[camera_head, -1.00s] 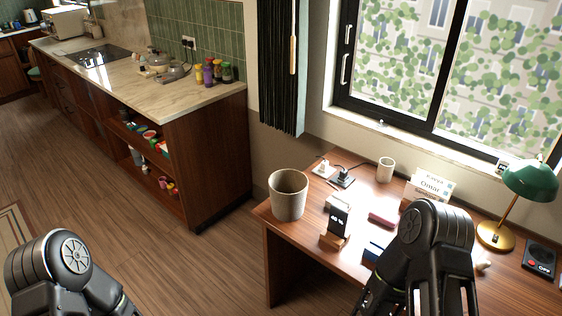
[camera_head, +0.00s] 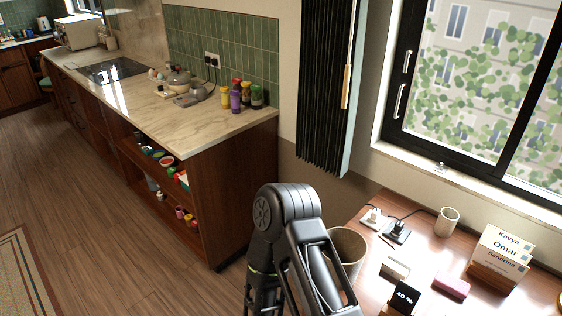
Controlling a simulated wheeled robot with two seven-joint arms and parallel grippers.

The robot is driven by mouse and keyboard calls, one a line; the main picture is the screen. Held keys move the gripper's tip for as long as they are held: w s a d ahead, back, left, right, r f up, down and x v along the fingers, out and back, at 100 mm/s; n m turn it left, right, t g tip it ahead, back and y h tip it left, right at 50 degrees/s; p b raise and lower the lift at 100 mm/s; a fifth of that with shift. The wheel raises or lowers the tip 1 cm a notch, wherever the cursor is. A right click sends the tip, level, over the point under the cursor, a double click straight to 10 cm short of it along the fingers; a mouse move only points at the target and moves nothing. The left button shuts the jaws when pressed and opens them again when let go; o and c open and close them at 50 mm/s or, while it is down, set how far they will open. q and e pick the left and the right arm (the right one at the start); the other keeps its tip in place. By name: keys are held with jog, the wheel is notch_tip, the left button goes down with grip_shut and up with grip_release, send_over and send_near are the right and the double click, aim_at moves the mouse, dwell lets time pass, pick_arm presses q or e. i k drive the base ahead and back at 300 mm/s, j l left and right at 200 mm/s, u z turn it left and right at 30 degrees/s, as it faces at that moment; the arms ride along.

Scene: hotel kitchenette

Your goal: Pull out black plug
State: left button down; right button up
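A black plug (camera_head: 397,228) with a dark cord stands in a dark socket plate on the wooden desk (camera_head: 372,283), near its back edge. A white plug (camera_head: 373,214) stands just left of it. More black plugs (camera_head: 213,60) with cords sit in a wall outlet above the kitchen counter. One of my arms, apparently the right, rises in the lower middle, left of the desk plugs and apart from them. Its gripper is not visible. My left arm is out of view.
A beige bin (camera_head: 348,246) stands at the desk's left end, partly behind my arm. A white cup (camera_head: 447,221), name cards (camera_head: 500,254), a pink block (camera_head: 452,286) and a "40 %" display (camera_head: 404,297) occupy the desk. A black curtain (camera_head: 325,90) hangs by the window.

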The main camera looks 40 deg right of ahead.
aim_at(398, 229)
jog(key=i+z, duration=0.2)
jog(key=i, duration=0.3)
jog(key=i+j+z, duration=0.2)
jog(key=i, duration=0.3)
jog(key=i+z, duration=0.2)
jog(key=i, duration=0.3)
jog(key=i+l+z, duration=0.15)
jog(key=i+z, duration=0.15)
jog(key=z, duration=0.15)
jog(key=i+l+z, duration=0.1)
jog(key=i+z, duration=0.15)
jog(key=z, duration=0.15)
jog(key=i+z, duration=0.3)
jog(key=z, duration=0.15)
jog(key=i+j+z, duration=0.2)
jog(key=z, duration=0.25)
jog(key=i+j+z, duration=0.25)
jog(key=z, duration=0.2)
jog(key=i+j+z, duration=0.2)
jog(key=i+z, duration=0.2)
jog(key=i, duration=0.15)
